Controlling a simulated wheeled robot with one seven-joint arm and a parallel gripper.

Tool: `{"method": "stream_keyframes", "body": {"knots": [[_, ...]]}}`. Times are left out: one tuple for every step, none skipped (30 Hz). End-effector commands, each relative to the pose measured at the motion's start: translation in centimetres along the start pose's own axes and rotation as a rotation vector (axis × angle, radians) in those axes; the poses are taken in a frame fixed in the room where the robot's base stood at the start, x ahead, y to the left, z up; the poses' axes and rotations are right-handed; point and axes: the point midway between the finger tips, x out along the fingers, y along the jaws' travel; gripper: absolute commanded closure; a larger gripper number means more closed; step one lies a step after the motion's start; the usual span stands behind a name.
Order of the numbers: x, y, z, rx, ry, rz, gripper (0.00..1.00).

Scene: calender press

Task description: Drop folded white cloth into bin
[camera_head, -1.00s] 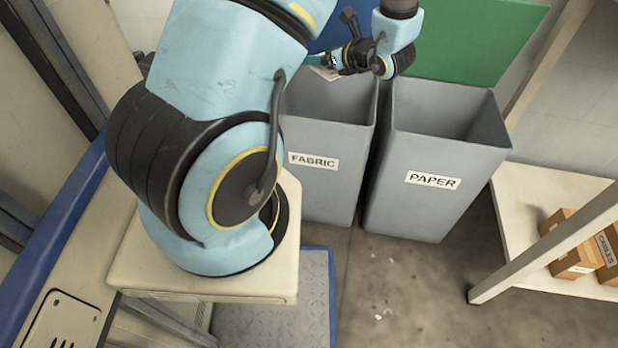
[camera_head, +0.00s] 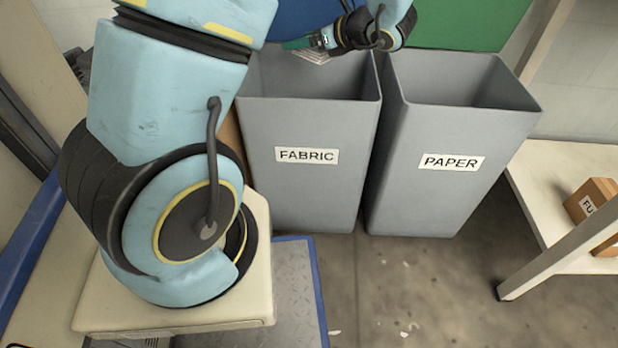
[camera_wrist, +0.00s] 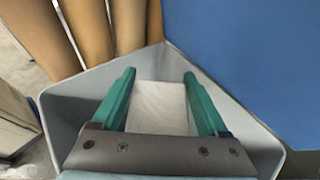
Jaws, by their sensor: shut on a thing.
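The folded white cloth (camera_wrist: 157,105) lies between the two green fingers of my gripper (camera_wrist: 158,82) in the wrist view. In the head view my gripper (camera_head: 300,43) is over the opening of the grey bin labelled FABRIC (camera_head: 308,190), near its back left. A small pale part of the cloth (camera_head: 312,56) shows below the fingers there. The wrist view looks down past the cloth into the bin, whose rim (camera_wrist: 62,88) surrounds the fingers. My gripper is shut on the cloth. Part of the bin's inside is hidden behind the gripper and cloth.
A second grey bin labelled PAPER (camera_head: 440,200) stands right beside the FABRIC bin. A pale shelf (camera_head: 565,180) with cardboard boxes (camera_head: 590,200) is at the right. Blue and green panels stand behind the bins. Several brown rolls (camera_wrist: 85,30) stand beside the bin in the wrist view.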

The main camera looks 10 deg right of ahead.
Motion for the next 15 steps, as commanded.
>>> {"method": "stream_keyframes", "body": {"knots": [[0.5,0.0,-1.1,0.001,0.000,0.001,0.77],[0.6,0.0,-1.4,0.001,0.000,0.001,0.77],[0.8,0.0,-1.9,0.001,0.000,0.001,0.77],[1.0,0.1,-2.2,0.001,0.000,0.001,0.77],[1.1,0.1,-2.5,0.001,0.000,0.001,0.77],[1.3,0.1,-2.9,0.001,0.000,0.001,0.77],[1.4,0.1,-3.2,0.000,0.000,0.001,0.77],[1.5,0.1,-3.4,0.000,0.000,0.001,0.77],[1.6,0.1,-3.6,0.000,0.000,0.001,0.77],[1.6,0.1,-3.8,0.000,0.000,0.001,0.77],[1.6,0.1,-3.8,0.000,0.000,0.001,0.77],[1.7,0.1,-3.9,0.000,0.000,0.001,0.77],[1.7,0.1,-3.9,-0.001,0.000,0.001,0.77],[1.6,0.1,-3.9,-0.001,0.000,0.001,0.77],[1.6,0.1,-3.8,-0.001,0.000,0.001,0.77]]}}
